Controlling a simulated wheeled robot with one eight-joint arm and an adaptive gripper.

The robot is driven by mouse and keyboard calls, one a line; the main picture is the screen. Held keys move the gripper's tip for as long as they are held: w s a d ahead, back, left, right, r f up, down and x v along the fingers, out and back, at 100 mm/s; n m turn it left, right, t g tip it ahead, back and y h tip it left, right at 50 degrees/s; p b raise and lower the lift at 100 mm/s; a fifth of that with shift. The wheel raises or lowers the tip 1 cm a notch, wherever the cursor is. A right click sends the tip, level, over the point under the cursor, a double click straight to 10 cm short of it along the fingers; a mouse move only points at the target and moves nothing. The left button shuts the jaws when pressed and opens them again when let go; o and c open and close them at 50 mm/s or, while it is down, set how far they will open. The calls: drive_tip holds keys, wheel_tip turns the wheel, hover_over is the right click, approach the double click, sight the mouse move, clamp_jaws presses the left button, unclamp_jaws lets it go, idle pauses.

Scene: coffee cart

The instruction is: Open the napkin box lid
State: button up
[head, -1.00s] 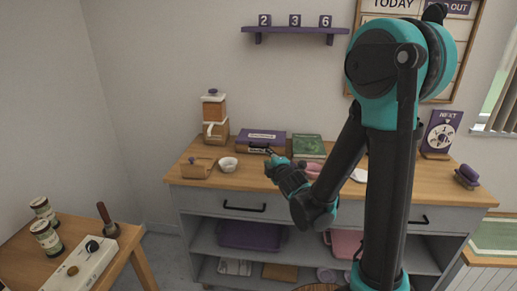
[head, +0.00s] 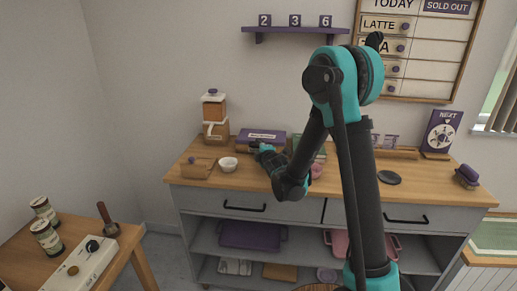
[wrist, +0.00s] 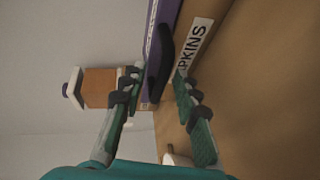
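The napkin box (head: 262,134) stands at the back of the wooden counter, left of centre, with its purple lid down. In the wrist view its tan front carries a white label (wrist: 195,48) reading "…PKINS", and the purple lid (wrist: 163,20) runs alongside. A dark purple handle (wrist: 159,62) sticks out from the lid towards my gripper. My gripper (wrist: 158,86) is open, with one finger on each side of the handle's near end. Contact with the handle cannot be told. In the head view my gripper (head: 257,149) is at the box's front and partly covers it.
A wooden dispenser (head: 214,112) and a tan holder (head: 197,167) stand left of the box. A white bowl (head: 228,164) sits close in front, left of my gripper. A green book (head: 318,150) and a pink bowl (head: 317,169) are on the right, partly behind my arm.

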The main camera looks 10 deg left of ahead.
drive_tip(key=shift+c, duration=0.6)
clamp_jaws()
drive_tip(key=shift+r, duration=0.1)
